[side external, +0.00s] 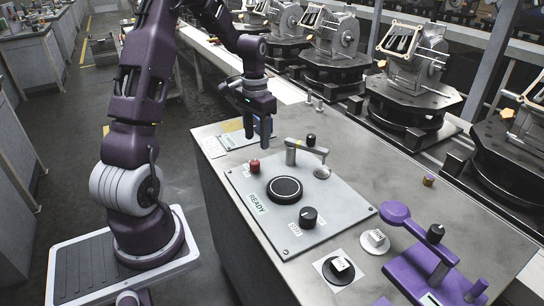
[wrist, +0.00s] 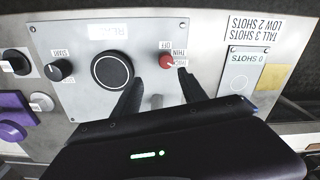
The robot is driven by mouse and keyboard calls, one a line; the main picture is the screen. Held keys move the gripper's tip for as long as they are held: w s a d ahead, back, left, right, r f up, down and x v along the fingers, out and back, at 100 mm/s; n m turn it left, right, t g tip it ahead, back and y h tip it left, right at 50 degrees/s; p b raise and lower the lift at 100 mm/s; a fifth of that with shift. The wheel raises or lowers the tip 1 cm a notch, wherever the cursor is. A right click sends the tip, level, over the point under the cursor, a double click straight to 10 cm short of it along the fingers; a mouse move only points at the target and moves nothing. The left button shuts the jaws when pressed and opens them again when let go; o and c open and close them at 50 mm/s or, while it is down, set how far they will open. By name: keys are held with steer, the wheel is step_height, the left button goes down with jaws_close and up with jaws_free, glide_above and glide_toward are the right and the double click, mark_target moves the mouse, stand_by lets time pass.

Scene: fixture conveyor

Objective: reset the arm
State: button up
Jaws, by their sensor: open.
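My gripper (side external: 260,134) is open and empty. In the side external view it hangs pointing down above the far left part of the grey control panel (side external: 247,222), close to a red knob (side external: 254,166). In the wrist view my two dark fingers (wrist: 160,90) stand apart over the panel, with the red knob (wrist: 167,62) seen between them. I cannot tell its exact height above the panel.
The panel carries a large black round button (side external: 285,189), a black START dial (side external: 308,217) and a metal lever (side external: 304,148). A purple fixture (side external: 425,250) stands at the right of the table. Machines on dark round bases (side external: 412,100) line the conveyor behind.

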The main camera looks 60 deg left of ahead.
steer(key=s+d+r+m+t+y, duration=0.1)
steer(key=s+d+r, duration=0.1)
steer(key=d+r, duration=0.8)
steer(key=s+d+r+t, duration=0.2)
steer(key=s+d, duration=0.6)
steer(key=s+d+r+m+t+h, duration=0.1)
steer(key=s+d+r+t, duration=0.1)
steer(key=s+d, duration=0.5)
steer(key=shift+s+d+r+m, duration=0.35)
steer(key=shift+s+r, duration=0.25)
steer(key=shift+r, duration=0.25)
